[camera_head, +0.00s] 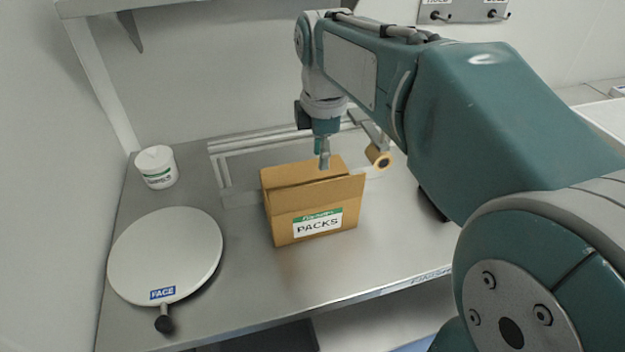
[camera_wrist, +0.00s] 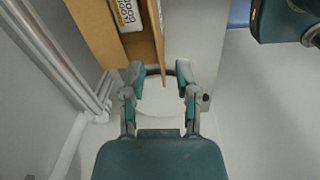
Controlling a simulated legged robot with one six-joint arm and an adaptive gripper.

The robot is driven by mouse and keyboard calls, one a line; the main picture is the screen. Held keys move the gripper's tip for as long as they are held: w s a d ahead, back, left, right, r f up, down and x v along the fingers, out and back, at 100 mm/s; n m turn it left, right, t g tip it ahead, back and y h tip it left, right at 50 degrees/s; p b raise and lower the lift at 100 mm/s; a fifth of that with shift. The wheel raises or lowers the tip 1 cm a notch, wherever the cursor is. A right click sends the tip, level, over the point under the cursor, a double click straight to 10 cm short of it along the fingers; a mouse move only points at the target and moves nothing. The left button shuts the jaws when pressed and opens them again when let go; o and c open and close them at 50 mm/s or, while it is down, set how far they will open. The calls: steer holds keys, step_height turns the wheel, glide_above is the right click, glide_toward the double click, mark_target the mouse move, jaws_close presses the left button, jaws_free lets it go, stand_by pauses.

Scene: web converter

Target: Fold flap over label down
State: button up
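The brown cardboard box (camera_head: 285,227) stands on the bench. Its front wall bears a white and green label reading PACKS (camera_head: 318,222). The flap over the label (camera_head: 340,188) stands up along the front top edge. Behind it, brown cardboard (camera_head: 290,173) covers at least part of the top. My gripper (camera_head: 324,165) points down over the box, behind the front flap; contact is unclear. In the wrist view, my gripper (camera_wrist: 160,75) has its fingers apart. Cardboard (camera_wrist: 155,30) and a lettered label (camera_wrist: 127,12) show just beyond the fingers, nothing clearly held between them.
A round white plate (camera_head: 165,250) with a FACE tag and dark knob lies left of the box. A white tub (camera_head: 157,167) stands behind it. A metal rail (camera_head: 240,148) and a tape roll (camera_head: 378,157) are behind the box. Bare bench (camera_head: 290,285) lies in front.

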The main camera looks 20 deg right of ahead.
mark_target(318, 205)
steer(key=shift+w+f+n, duration=0.1)
steer(key=shift+w+n, duration=0.4)
step_height(318, 205, down, 11)
steer(key=shift+w+r, duration=0.1)
steer(key=shift+r, duration=0.05)
jaws_close()
